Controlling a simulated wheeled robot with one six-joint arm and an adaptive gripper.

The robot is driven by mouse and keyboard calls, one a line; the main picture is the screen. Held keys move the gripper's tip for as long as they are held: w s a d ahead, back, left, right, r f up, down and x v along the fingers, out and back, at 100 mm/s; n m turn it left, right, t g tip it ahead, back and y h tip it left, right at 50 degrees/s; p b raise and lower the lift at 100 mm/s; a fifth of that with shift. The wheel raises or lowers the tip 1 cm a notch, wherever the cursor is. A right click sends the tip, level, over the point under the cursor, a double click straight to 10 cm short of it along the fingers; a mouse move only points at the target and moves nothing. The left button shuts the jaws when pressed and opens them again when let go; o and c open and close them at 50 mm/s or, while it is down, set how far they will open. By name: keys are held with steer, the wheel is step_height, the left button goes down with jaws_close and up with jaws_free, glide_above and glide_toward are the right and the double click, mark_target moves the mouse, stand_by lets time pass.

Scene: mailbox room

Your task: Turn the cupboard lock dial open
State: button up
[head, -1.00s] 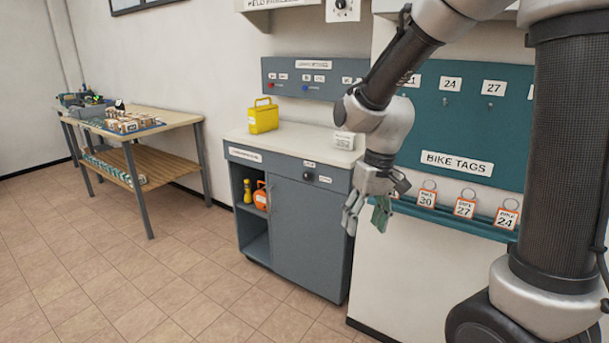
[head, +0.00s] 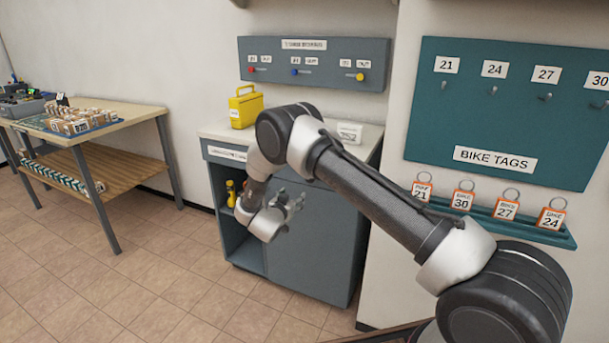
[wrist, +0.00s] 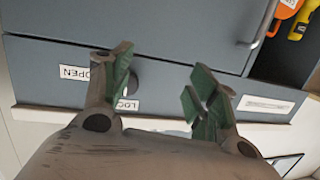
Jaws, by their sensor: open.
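The grey-blue cupboard (head: 310,255) stands against the wall under a pale counter. In the head view its lock dial is hidden behind my arm. In the wrist view, which is upside down, the dark dial (wrist: 134,82) shows partly behind one finger, between a label reading OPEN (wrist: 74,72) and a partly covered one starting LOC (wrist: 126,103). My gripper (wrist: 161,84) is open and empty, its green-padded fingers in front of the cupboard's upper panel. The dial appears near the left finger; contact cannot be told. The gripper also shows in the head view (head: 288,208).
A yellow container (head: 245,107) and a white labelled block (head: 350,132) stand on the counter. The bike tag board (head: 480,125) and its tag ledge are at right. A wooden table (head: 125,115) stands at left. The tiled floor before the cupboard is clear.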

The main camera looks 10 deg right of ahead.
steer(key=s+d+r+m+h, duration=0.1)
steer(key=d+r+h, duration=0.2)
steer(key=r, duration=0.2)
steer(key=x, duration=0.7)
steer(key=shift+w+d+t, duration=0.2)
steer(key=shift+w+t, duration=0.05)
steer(key=shift+t, duration=0.05)
steer(key=c, duration=1)
